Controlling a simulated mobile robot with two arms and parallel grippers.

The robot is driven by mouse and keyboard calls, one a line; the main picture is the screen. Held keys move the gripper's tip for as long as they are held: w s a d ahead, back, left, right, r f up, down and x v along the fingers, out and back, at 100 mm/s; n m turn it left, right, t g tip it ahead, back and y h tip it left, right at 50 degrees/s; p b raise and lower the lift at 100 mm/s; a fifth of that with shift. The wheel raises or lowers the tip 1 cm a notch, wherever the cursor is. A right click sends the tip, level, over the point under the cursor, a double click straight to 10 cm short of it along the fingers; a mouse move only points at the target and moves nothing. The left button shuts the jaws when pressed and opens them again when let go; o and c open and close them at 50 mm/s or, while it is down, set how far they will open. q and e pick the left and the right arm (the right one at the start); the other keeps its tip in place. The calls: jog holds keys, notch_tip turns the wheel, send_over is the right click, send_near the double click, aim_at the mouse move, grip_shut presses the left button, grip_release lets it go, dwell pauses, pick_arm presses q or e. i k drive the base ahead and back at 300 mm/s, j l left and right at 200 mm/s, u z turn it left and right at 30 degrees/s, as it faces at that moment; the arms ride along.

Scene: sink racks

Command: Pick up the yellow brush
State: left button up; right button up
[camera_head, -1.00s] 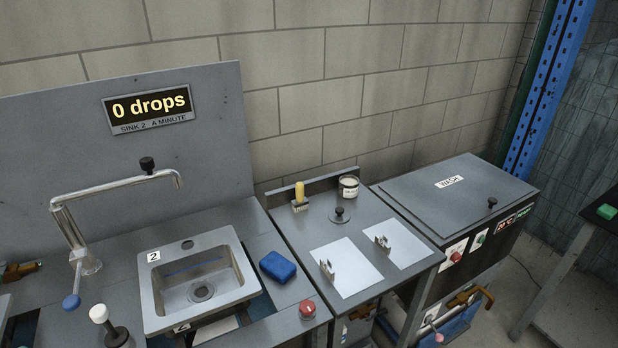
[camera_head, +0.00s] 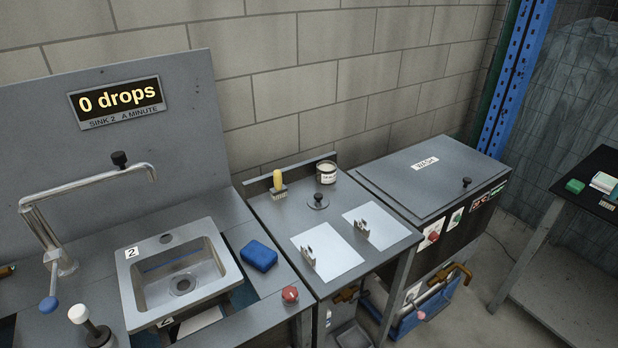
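The yellow brush (camera_head: 278,185) stands with its yellow handle up and its bristle head down, at the back left of the grey side table (camera_head: 271,224). It is close to the table's low back ledge and to the left of a jar (camera_head: 326,172). Nothing touches it from above. Neither of my grippers shows in the head view.
A black-knobbed disc (camera_head: 318,202) sits right of the brush, and two white plates (camera_head: 327,251) with small metal clips lie in front. Left are a sink (camera_head: 184,283), a blue sponge (camera_head: 258,256) and a red button (camera_head: 290,294). A WASH box (camera_head: 432,182) stands right.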

aim_at(280, 191)
jog(key=i+l, duration=0.2)
jog(key=l, duration=0.15)
jog(key=i+l, duration=0.15)
jog(key=l, duration=0.15)
jog(key=i+l+z, duration=0.1)
jog(key=l, duration=0.25)
jog(key=i, duration=0.1)
